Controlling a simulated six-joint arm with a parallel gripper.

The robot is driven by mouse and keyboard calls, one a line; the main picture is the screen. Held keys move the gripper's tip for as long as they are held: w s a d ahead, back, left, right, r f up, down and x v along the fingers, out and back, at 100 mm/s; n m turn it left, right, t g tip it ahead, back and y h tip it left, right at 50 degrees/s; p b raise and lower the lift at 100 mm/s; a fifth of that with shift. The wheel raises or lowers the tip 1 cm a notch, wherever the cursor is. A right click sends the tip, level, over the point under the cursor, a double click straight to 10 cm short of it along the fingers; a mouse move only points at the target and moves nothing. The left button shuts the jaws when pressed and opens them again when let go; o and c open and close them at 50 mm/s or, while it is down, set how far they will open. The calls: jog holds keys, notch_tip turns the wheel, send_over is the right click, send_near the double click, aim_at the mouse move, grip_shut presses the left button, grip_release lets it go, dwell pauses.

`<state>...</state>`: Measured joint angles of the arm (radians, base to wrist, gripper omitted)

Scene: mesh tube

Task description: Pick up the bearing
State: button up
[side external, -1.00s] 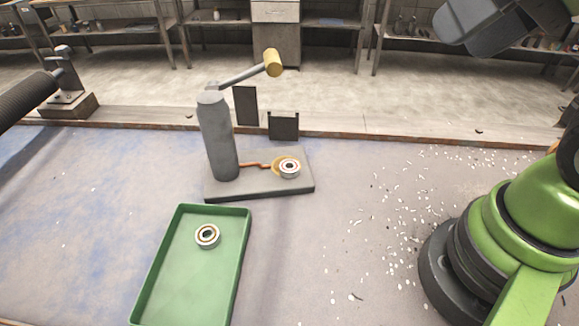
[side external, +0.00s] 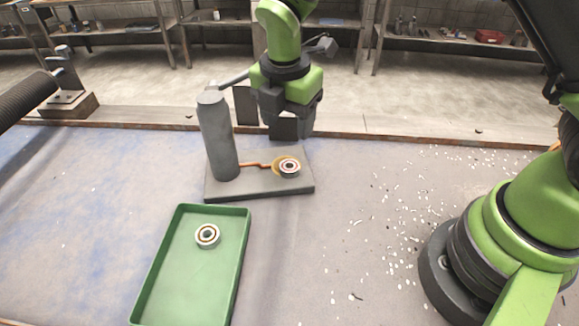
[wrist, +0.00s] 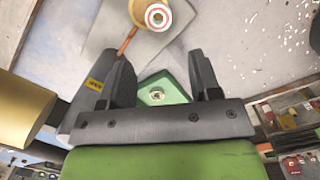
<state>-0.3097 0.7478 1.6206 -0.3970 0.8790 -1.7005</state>
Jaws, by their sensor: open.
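The press's grey post (side external: 218,138) stands upright left of my gripper, and its brass-coloured lever knob (wrist: 22,105) shows large in the wrist view. A dark cylinder (side external: 28,103) reaches in at far left. The bench right of the tray is open, with scattered white flecks.

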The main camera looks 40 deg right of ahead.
aim_at(291, 162)
jog(key=shift+n, duration=0.4)
jog(key=f, duration=0.7)
jog(key=d+f, duration=0.1)
jog(key=f, duration=0.3)
jog(key=shift+w+d, duration=0.1)
jog(key=shift+w, duration=0.1)
jog(key=c, duration=0.9)
jog(key=shift+r, duration=0.15)
